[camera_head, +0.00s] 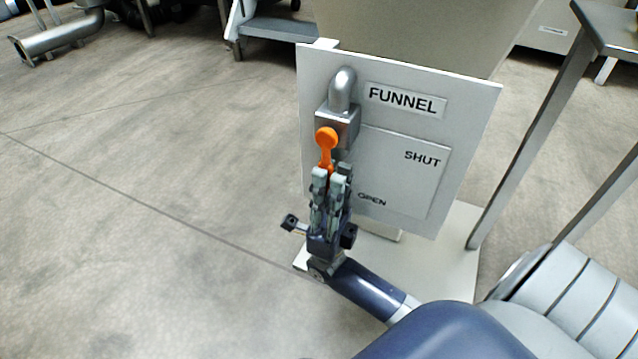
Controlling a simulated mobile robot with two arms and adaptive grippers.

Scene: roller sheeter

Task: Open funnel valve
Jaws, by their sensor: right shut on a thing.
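A white panel (470,110) labelled FUNNEL stands in front of me, with the words SHUT at its right and OPEN lower down. A grey metal valve with a curved pipe (343,88) is mounted at the panel's upper left. Its orange handle (327,140) hangs from the valve and points down, towards the OPEN side. My right gripper (331,178) is below the valve, with its fingers shut on the lower end of the orange handle. The fingers hide that end of the handle and are close to the OPEN label. My left gripper is not in view.
A metal frame leg (528,140) rises right of the panel. A pale base plate (445,262) lies under the panel. A bent metal pipe (58,38) lies on the floor at the far left. The concrete floor at left is clear.

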